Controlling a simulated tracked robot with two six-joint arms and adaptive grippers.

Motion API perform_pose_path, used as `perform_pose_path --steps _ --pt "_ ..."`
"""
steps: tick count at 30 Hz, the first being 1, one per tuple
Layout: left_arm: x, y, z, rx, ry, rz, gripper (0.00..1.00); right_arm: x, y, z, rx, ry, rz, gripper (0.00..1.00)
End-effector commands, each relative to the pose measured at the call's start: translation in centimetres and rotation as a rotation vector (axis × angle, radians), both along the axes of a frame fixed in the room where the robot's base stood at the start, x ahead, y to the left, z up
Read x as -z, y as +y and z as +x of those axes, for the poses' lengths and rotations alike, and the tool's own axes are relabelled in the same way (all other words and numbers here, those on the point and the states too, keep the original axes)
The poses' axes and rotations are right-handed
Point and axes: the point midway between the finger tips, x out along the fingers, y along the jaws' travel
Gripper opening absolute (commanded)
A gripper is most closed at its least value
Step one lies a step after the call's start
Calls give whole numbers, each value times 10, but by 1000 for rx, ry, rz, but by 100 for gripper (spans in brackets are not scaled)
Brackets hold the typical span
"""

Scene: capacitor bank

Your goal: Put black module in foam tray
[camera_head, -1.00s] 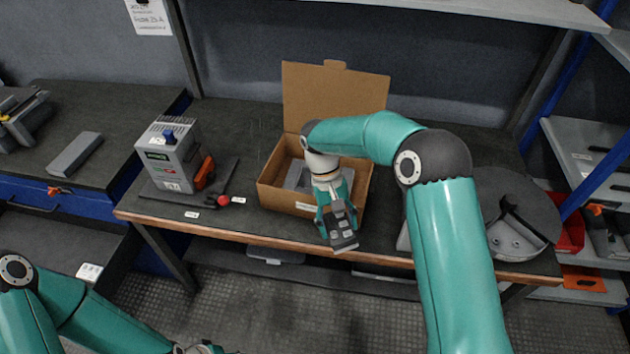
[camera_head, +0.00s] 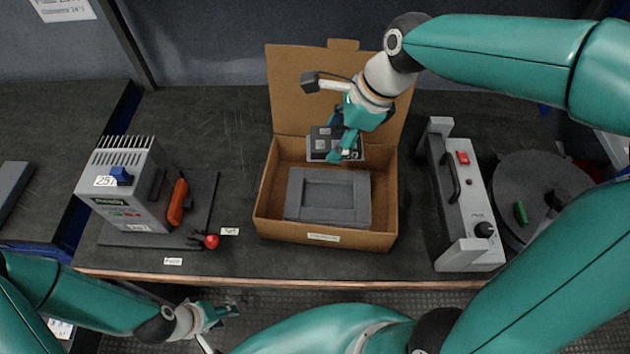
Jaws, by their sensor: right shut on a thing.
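The foam tray (camera_head: 298,205) is a grey block with a rectangular recess, lying in the front part of the open cardboard box (camera_head: 268,222). The recess looks empty. The black module (camera_head: 320,142) is a small dark block with a lighter grey face. My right gripper (camera_head: 343,146) is shut on it and holds it over the back part of the box, behind the foam tray. The gripper's fingers hide part of the module. My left gripper (camera_head: 218,315) is low at the front, off the bench edge and empty-looking; its finger opening is unclear.
The box's raised lid (camera_head: 295,90) stands behind the module. A grey device (camera_head: 130,185) with an orange-handled tool (camera_head: 178,202) stands left. A grey unit with a red switch (camera_head: 470,205) and a round dark plate (camera_head: 515,185) are right.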

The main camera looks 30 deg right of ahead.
Motion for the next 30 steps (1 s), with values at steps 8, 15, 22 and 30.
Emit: perform_pose_path --steps 8,15,22,30 --pt "5 0 0 0 1 0 40 33 5 0 35 2 -3 0" --pt "12 0 0 0 0 0 40 98 7 2 26 5 -3 0" --pt "16 0 0 0 0 0 40 144 8 2 22 1 -4 0" --pt "19 0 0 0 0 0 40 166 8 3 21 0 -3 0"
